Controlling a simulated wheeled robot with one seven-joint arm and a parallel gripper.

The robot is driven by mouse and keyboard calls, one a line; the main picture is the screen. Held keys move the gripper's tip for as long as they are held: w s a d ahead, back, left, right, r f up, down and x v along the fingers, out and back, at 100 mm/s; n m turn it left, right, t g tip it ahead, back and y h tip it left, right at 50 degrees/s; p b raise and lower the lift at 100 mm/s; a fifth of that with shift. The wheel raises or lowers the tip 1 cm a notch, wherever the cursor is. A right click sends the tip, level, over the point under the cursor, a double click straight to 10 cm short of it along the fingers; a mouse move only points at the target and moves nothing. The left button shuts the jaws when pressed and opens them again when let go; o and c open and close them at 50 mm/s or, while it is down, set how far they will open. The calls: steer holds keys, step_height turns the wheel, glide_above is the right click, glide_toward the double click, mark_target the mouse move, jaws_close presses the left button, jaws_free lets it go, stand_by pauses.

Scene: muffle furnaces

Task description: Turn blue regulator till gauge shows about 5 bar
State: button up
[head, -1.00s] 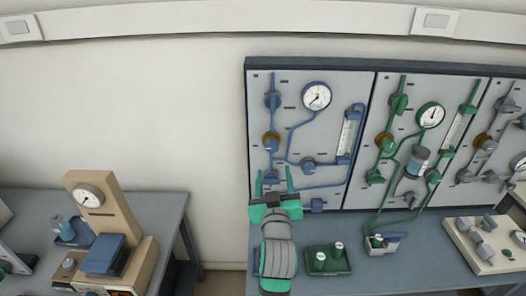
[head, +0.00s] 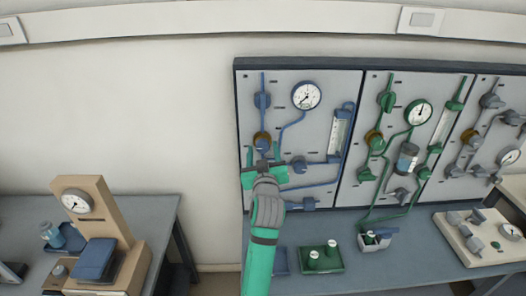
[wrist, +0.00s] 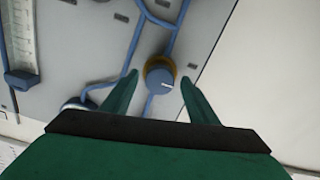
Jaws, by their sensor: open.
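The blue regulator (wrist: 160,75) is a round blue knob with a pale mark and a brass collar behind it. In the wrist view it sits between my two fingertips, with a gap on each side. In the head view the regulator (head: 262,141) is on the left, blue-piped panel, its lower part close behind my gripper (head: 263,158). My gripper (wrist: 159,82) is open and empty, pointing at the panel. The blue panel's white round gauge (head: 306,96) is up and right of the regulator. Its dark needle shows, but the scale is too small to read.
Blue pipes, a blue valve (head: 262,100) above and a flow tube (head: 339,133) at right share this panel. A green-piped panel (head: 393,150) stands to the right. A green tray (head: 321,268) with small bottles is on the bench. Bare wall is at left.

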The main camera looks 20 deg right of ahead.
steer(key=shift+w, duration=0.1)
steer(key=c, duration=1)
steer(key=shift+c, duration=0.2)
